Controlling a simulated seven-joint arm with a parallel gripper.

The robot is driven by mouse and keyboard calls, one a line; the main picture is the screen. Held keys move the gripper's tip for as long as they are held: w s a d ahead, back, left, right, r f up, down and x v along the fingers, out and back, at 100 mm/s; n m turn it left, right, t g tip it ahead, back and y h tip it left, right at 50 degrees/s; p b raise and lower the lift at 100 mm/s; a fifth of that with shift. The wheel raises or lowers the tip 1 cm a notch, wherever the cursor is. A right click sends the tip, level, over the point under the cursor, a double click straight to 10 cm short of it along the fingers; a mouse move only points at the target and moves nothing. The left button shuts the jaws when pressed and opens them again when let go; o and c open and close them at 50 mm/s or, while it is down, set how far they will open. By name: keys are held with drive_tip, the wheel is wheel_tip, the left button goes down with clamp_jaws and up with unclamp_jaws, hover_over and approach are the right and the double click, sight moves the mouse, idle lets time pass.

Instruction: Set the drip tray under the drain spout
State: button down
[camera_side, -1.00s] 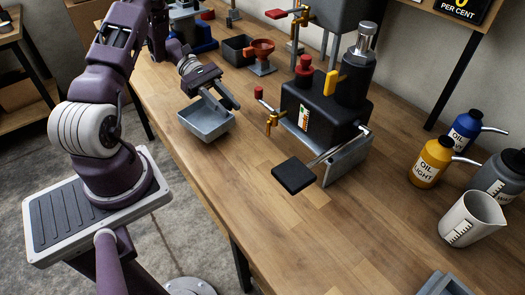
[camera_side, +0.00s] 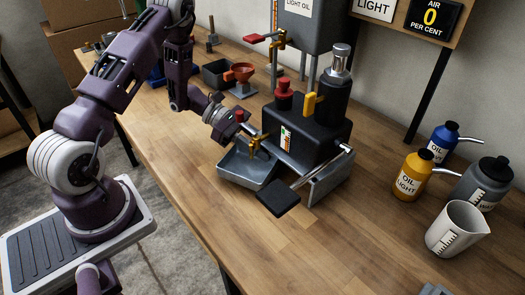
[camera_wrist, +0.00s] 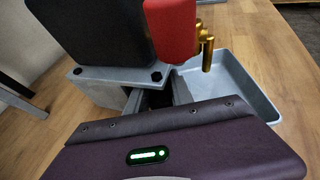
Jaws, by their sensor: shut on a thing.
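The drip tray (camera_side: 243,178) is a shallow grey open tray beside the front left of the black pump unit. The brass drain spout (camera_side: 258,147) overlaps the tray's inside in the side view. In the wrist view the spout (camera_wrist: 207,60) hangs at the left side of the tray (camera_wrist: 245,85), pointing down into it. My gripper (camera_side: 242,132) is at the tray's back rim, shut on it; the fingertips are mostly hidden by the spout and its red handle. The tray looks level and at or just above the bench; I cannot tell if it touches.
The black pump unit (camera_side: 305,130) on its grey base stands right against the tray's side. A black pad (camera_side: 279,198) on a lever juts out in front. Oil bottles (camera_side: 411,175) and a jug (camera_side: 457,228) stand right.

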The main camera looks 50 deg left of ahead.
drive_tip(key=shift+a+f, duration=0.15)
drive_tip(key=shift+f, duration=0.55)
drive_tip(key=shift+f, duration=0.1)
drive_tip(key=c, duration=1.4)
unclamp_jaws()
drive_tip(key=shift+s+a+r, duration=0.1)
drive_tip(key=shift+a+r, duration=0.15)
drive_tip(key=shift+a, duration=0.1)
drive_tip(key=v, duration=1.1)
drive_tip(key=shift+s+a, duration=0.1)
drive_tip(key=shift+s, duration=0.1)
